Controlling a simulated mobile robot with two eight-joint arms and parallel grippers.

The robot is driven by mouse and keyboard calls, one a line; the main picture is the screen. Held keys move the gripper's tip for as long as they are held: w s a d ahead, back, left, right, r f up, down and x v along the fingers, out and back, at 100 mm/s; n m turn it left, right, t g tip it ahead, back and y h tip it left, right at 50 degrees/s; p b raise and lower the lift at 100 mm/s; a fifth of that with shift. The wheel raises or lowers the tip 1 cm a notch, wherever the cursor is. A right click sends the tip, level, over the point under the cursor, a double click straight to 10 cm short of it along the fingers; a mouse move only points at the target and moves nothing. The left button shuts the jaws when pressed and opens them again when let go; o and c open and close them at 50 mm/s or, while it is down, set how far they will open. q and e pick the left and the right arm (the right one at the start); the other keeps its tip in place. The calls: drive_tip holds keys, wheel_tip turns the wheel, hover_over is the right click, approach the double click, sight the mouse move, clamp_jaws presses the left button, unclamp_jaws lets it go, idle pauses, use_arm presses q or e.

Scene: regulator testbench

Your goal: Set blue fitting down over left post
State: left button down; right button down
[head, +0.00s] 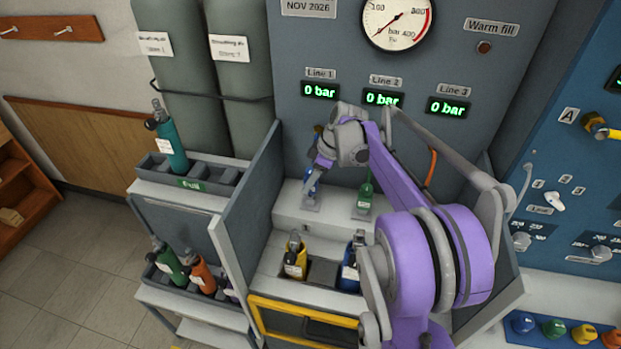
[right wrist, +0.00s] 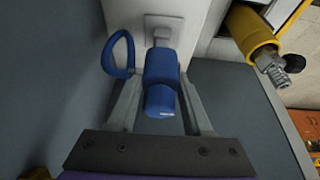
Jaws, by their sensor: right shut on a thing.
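My right gripper (head: 316,172) reaches over the bench and is shut on the blue fitting (head: 310,184). In the right wrist view the blue fitting (right wrist: 161,82) sits between the two fingers, with a blue loop at its left side. Beyond it is a pale grey plate (right wrist: 158,26) with a short upright piece, seemingly the left post's mount; the fitting partly hides it. In the head view the fitting is above the left base plate (head: 310,206). I cannot tell whether it touches or surrounds the post. My left gripper is not in view.
A green fitting (head: 364,193) stands to the right on the same ledge. A yellow cylinder (head: 295,262) and a blue cylinder (head: 349,277) stand in the front tray. A grey side panel (head: 250,210) bounds the bench on the left. Gauge and line displays are behind.

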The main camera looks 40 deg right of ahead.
drive_tip(key=shift+f+b, duration=0.65)
drive_tip(key=shift+f, duration=0.65)
drive_tip(key=shift+c, duration=1.2)
unclamp_jaws()
drive_tip(key=v, duration=1.1)
drive_tip(key=shift+p, duration=0.35)
